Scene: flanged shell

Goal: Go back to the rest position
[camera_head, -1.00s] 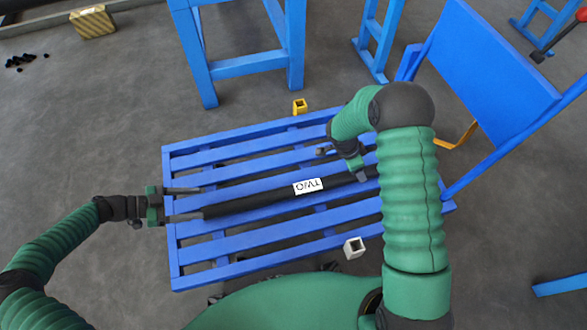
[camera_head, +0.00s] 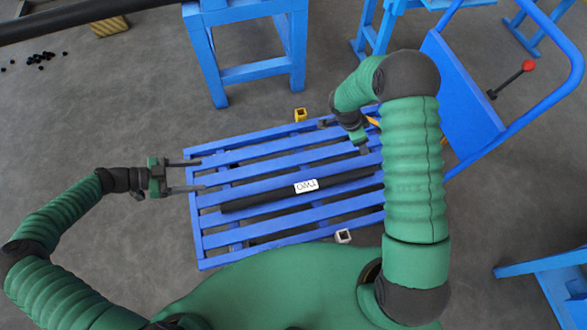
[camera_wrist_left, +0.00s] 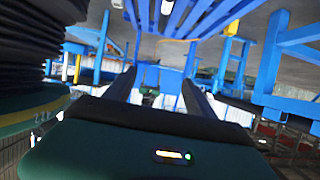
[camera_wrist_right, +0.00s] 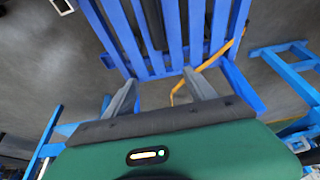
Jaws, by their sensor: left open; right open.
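My left gripper (camera_head: 197,176) is open and empty beside the left edge of a blue slatted cart (camera_head: 195,225). Its two fingers also show apart in the left wrist view (camera_wrist_left: 160,85). My right gripper (camera_head: 345,137) is over the right part of the cart, partly hidden by my right arm. In the right wrist view its fingers (camera_wrist_right: 162,92) are apart with nothing between them. A black bar (camera_head: 260,200) with a white label (camera_head: 306,186) lies across the slats, apart from the left gripper. Its right end is hidden behind my right arm.
The cart's blue push handle and panel (camera_head: 460,90) rise at the right. A blue stand (camera_head: 250,55) is behind the cart. A yellow block (camera_head: 300,114) and a white block (camera_head: 343,236) sit at the cart's edges. Another blue frame (camera_head: 555,275) is at lower right.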

